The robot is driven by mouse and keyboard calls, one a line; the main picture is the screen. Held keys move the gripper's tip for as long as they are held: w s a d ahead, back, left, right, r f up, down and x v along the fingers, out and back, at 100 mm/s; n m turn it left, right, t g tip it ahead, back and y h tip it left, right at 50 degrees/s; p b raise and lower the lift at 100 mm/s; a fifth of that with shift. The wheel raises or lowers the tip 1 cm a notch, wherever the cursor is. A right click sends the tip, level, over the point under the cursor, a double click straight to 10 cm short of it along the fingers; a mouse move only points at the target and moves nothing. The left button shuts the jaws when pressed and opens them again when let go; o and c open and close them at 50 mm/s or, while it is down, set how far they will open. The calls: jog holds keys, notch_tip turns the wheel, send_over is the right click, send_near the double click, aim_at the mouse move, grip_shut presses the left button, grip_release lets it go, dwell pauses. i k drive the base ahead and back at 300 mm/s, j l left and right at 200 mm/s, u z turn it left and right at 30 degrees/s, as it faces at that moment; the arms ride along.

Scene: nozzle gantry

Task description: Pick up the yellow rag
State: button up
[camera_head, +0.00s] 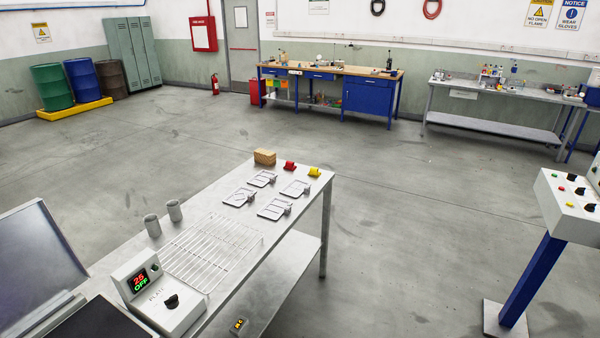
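The yellow rag (314,172) is a small crumpled lump near the far right corner of the grey metal table (312,192). A red rag (290,166) lies just left of it, with a small gap between them. A tan, brick-like block (265,157) is further left along the far edge. My gripper is not in view, so its state and its distance from the rag do not show.
Several small metal trays or fixtures (239,197) lie in front of the rags. A wire rack (212,250), two grey cups (174,210) and a control box (157,295) are nearer. A control pedestal (531,272) stands at right. Floor beyond the table is clear.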

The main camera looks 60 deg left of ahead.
aim_at(313, 171)
jog(key=u, duration=2.1)
jog(key=i+l+u, duration=0.15)
jog(key=i+l, duration=0.2)
jog(key=i, duration=0.35)
jog(key=i+l+u, duration=0.15)
jog(key=i+l, duration=0.25)
jog(key=i, duration=0.25)
jog(key=i+l+u, duration=0.15)
jog(key=i+l, duration=0.35)
jog(key=i, duration=0.15)
